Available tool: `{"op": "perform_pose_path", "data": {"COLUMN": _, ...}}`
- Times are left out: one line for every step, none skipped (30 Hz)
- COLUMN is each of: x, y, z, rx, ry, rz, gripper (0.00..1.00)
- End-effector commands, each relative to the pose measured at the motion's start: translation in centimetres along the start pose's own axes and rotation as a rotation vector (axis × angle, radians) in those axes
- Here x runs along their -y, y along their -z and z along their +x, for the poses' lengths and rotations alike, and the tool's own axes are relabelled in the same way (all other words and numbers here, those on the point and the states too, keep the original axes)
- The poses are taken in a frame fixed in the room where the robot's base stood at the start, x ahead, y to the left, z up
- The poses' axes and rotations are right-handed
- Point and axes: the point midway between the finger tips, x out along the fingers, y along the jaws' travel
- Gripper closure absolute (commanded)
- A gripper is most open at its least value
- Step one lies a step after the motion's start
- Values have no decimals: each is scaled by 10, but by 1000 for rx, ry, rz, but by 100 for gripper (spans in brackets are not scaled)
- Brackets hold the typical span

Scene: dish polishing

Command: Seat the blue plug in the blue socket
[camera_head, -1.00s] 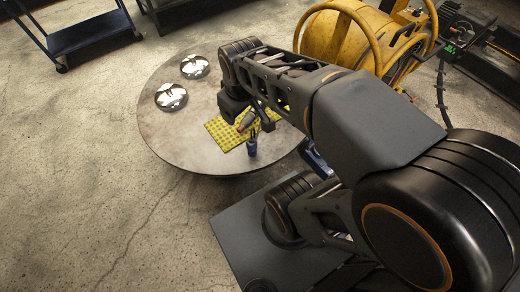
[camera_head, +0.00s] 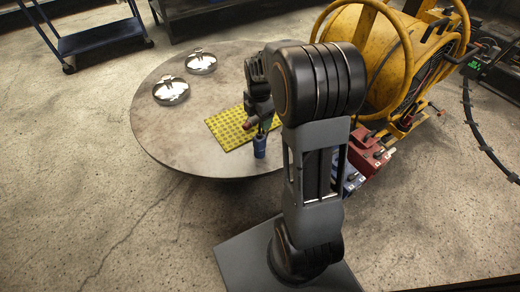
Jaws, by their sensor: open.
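The blue plug (camera_head: 259,147) stands upright near the front edge of the round table, by the yellow mat. My gripper (camera_head: 263,131) is open, pointing down just above or around the plug's top. I cannot tell whether its fingers touch the plug. A blue box (camera_head: 351,181), possibly the blue socket, is at the right beyond the table's edge, partly hidden by my arm. Its opening cannot be made out.
A small reddish piece (camera_head: 250,123) is beside my gripper over the yellow studded mat (camera_head: 225,128). Two shiny dishes (camera_head: 171,91) (camera_head: 201,62) sit on the round table (camera_head: 165,130). Red boxes (camera_head: 368,150) and a yellow drum (camera_head: 362,50) stand to the right.

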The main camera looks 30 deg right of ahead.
Motion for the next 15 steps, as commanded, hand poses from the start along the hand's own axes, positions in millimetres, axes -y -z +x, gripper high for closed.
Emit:
{"op": "perform_pose_path", "data": {"x": 0, "y": 0, "z": 14, "rx": -1, "ry": 2, "rz": 0, "gripper": 30}}
{"op": "perform_pose_path", "data": {"x": 0, "y": 0, "z": 19, "rx": -1, "ry": 3, "rz": 0, "gripper": 30}}
{"op": "perform_pose_path", "data": {"x": 1, "y": 0, "z": 25, "rx": -1, "ry": 3, "rz": 1, "gripper": 30}}
{"op": "perform_pose_path", "data": {"x": 0, "y": 0, "z": 30, "rx": -1, "ry": 2, "rz": 1, "gripper": 30}}
{"op": "perform_pose_path", "data": {"x": 0, "y": 0, "z": 34, "rx": -1, "ry": 2, "rz": 1, "gripper": 30}}
{"op": "perform_pose_path", "data": {"x": 0, "y": 0, "z": 39, "rx": -1, "ry": 2, "rz": 1, "gripper": 30}}
{"op": "perform_pose_path", "data": {"x": 0, "y": 0, "z": 42, "rx": -1, "ry": 2, "rz": 1, "gripper": 30}}
{"op": "perform_pose_path", "data": {"x": 0, "y": 0, "z": 45, "rx": 0, "ry": 1, "rz": 1, "gripper": 30}}
{"op": "perform_pose_path", "data": {"x": 0, "y": 0, "z": 48, "rx": 0, "ry": 0, "rz": 1, "gripper": 30}}
{"op": "perform_pose_path", "data": {"x": 0, "y": 0, "z": 49, "rx": 0, "ry": 0, "rz": 1, "gripper": 30}}
{"op": "perform_pose_path", "data": {"x": 0, "y": 0, "z": 51, "rx": 0, "ry": 0, "rz": 1, "gripper": 30}}
{"op": "perform_pose_path", "data": {"x": 0, "y": 0, "z": 52, "rx": 0, "ry": 0, "rz": 1, "gripper": 30}}
{"op": "perform_pose_path", "data": {"x": 0, "y": 0, "z": 53, "rx": 0, "ry": 0, "rz": 1, "gripper": 30}}
{"op": "perform_pose_path", "data": {"x": 0, "y": 0, "z": 53, "rx": 0, "ry": 0, "rz": 2, "gripper": 30}}
{"op": "perform_pose_path", "data": {"x": 0, "y": 0, "z": 54, "rx": 0, "ry": 0, "rz": 2, "gripper": 30}}
